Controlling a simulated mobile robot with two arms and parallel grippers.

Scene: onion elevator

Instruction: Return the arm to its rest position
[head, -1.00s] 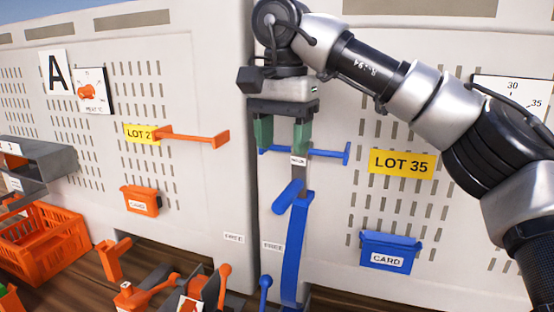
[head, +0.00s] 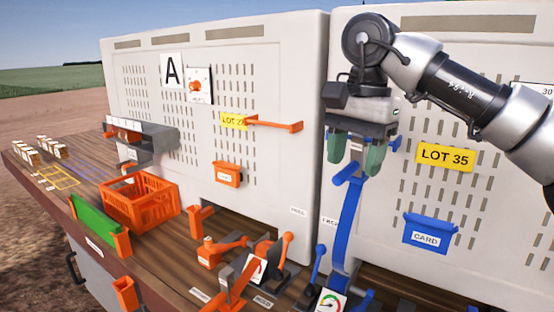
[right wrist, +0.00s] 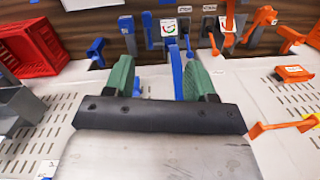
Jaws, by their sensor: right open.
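My right gripper (head: 356,157) is in the upper right of the head view, in front of the white machine's panel (head: 470,200). Its two green fingers are apart, with nothing clearly held between them. A tall blue lever (head: 345,215) with a side handle stands just below the fingertips in that view. In the right wrist view the open gripper (right wrist: 160,82) shows a blue upright (right wrist: 176,75) between the fingers in the picture; whether they touch it, I cannot tell. My left gripper is not in view.
A blue card box (head: 428,232) and yellow LOT 35 sign (head: 446,157) are on the right panel. An orange crate (head: 140,203) stands on the wooden bench at left. Orange levers (head: 265,262) and a gauge (head: 330,301) crowd the bench front. Open field lies beyond.

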